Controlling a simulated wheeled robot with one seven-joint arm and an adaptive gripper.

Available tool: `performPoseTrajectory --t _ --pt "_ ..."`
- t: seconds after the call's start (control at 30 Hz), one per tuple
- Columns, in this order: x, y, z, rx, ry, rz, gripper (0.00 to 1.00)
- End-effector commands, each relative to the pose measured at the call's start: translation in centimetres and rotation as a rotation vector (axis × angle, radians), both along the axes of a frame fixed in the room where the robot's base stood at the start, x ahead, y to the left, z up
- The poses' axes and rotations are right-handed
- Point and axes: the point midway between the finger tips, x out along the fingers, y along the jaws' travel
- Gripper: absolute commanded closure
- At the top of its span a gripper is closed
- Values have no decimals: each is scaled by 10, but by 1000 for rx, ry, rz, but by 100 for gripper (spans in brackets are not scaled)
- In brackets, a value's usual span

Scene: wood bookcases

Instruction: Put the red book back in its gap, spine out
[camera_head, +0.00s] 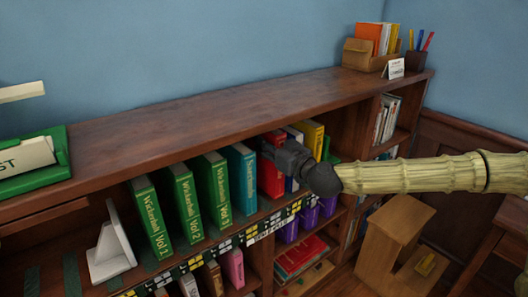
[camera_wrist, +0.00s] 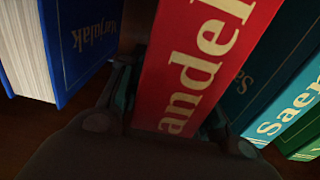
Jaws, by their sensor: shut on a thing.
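The red book (camera_head: 270,181) stands upright on the upper shelf, between a teal book (camera_head: 243,176) and a dark blue book. Its spine, with pale lettering, faces out toward my wrist camera (camera_wrist: 200,60). My gripper (camera_head: 284,156) is at the front of the shelf, shut on the red book with a finger on each side. The blue book (camera_wrist: 75,40) is left of it in the wrist view, with a dark space between them. The teal book's lettered spine (camera_wrist: 285,115) is close on the right. How deep the red book sits is hidden by my gripper.
Green volumes (camera_head: 177,203) lean on the left part of the shelf, beside a white bookend (camera_head: 110,250). A yellow book (camera_head: 312,137) stands to the right. The bookcase top (camera_head: 200,113) is mostly clear. A wooden step stool (camera_head: 395,240) is on the floor.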

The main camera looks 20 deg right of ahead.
Motion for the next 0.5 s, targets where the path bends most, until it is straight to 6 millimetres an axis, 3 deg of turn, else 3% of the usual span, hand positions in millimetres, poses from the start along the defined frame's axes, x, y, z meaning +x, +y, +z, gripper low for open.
performPoseTrajectory --t 0.33,0.5 --pt "21 8 1 0 -2 0 100" --pt "19 7 -15 1 0 0 100"
